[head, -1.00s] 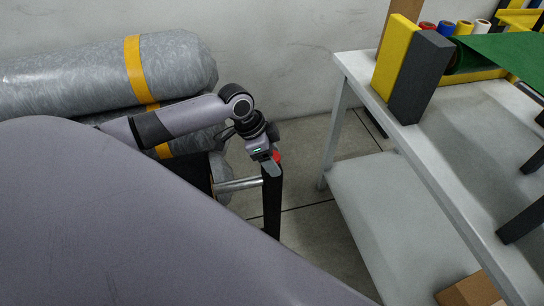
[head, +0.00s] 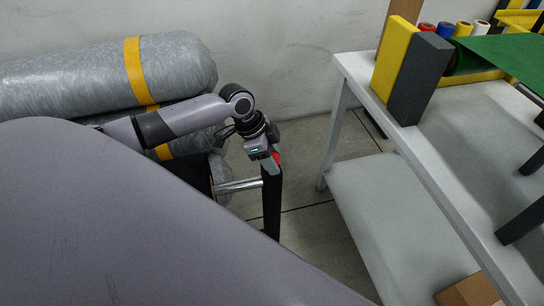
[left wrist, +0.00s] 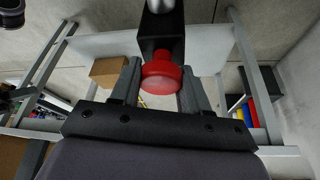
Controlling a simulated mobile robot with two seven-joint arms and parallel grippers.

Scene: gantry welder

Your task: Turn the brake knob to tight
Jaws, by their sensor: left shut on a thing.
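The red brake knob (left wrist: 162,73) sits on the end of a black post (left wrist: 160,28) in the left wrist view. In the head view a bit of the red knob (head: 277,156) shows at the top of the upright black post (head: 271,205). My left gripper (left wrist: 156,82) has one dark finger on each side of the knob and is shut on it. In the head view my left gripper (head: 270,161) is at the post's top, with its fingers partly hidden by the wrist. The knob's markings cannot be seen. My right gripper is in neither view.
A metal bar (head: 238,185) joins the post from the left. Grey wrapped rolls with yellow straps (head: 100,70) lie behind my left arm. A pale workbench (head: 440,170) with a lower shelf stands at the right. Bare floor (head: 305,165) lies between post and bench.

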